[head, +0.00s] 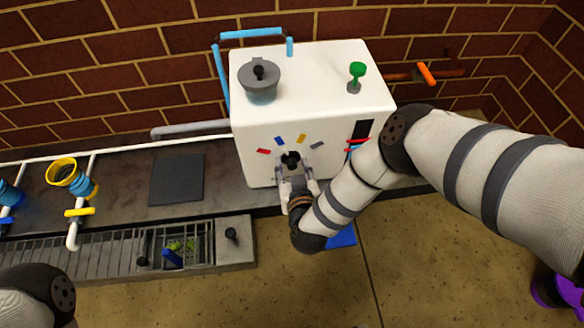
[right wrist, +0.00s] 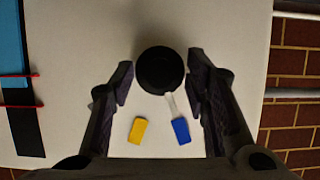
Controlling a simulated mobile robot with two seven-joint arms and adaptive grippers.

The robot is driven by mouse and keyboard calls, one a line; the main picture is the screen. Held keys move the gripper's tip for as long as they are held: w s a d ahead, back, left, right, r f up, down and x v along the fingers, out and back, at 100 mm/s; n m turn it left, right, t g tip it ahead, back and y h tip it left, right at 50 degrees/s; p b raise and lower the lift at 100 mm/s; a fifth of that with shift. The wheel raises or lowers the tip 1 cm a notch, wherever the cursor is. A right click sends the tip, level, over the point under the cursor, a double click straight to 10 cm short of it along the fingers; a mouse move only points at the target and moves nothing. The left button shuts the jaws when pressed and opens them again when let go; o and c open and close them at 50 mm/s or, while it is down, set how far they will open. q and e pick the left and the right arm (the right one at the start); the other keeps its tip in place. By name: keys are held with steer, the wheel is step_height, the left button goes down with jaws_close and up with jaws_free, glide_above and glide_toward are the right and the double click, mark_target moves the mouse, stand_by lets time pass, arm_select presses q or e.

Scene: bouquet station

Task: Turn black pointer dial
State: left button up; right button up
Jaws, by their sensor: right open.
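The black pointer dial (head: 290,160) is on the front face of the white box (head: 310,75). Red, blue, yellow and grey marks fan out around it. In the right wrist view the dial (right wrist: 160,70) is a round black knob, and a pale pointer at its edge points toward the blue mark (right wrist: 181,131); the yellow mark (right wrist: 138,130) is beside that. My right gripper (head: 294,176) is at the box front. Its open fingers (right wrist: 160,83) stand on either side of the dial, with a gap visible on both sides. My left gripper is out of view.
On the box top are a grey lidded pot (head: 259,78) and a green knob (head: 357,70). An orange-handled valve (head: 426,74) is at the right. A dark mat (head: 177,180) lies on the counter at left, near a yellow-rimmed blue funnel (head: 64,172). A grated trough (head: 110,258) runs in front.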

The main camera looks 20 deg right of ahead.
steer(key=shift+c, duration=0.4)
jaws_close()
steer(key=shift+d+r+m, duration=0.1)
steer(key=shift+d+m, duration=0.05)
steer(key=shift+m, duration=0.15)
steer(key=shift+d+m+t+y, duration=0.25)
steer(key=shift+m+y, duration=0.25)
steer(key=shift+m, duration=0.4)
steer(key=shift+d+m+t+y, duration=0.15)
steer(key=shift+m+t+y, duration=0.4)
steer(key=shift+m+y, duration=0.7)
steer(key=shift+m, duration=0.35)
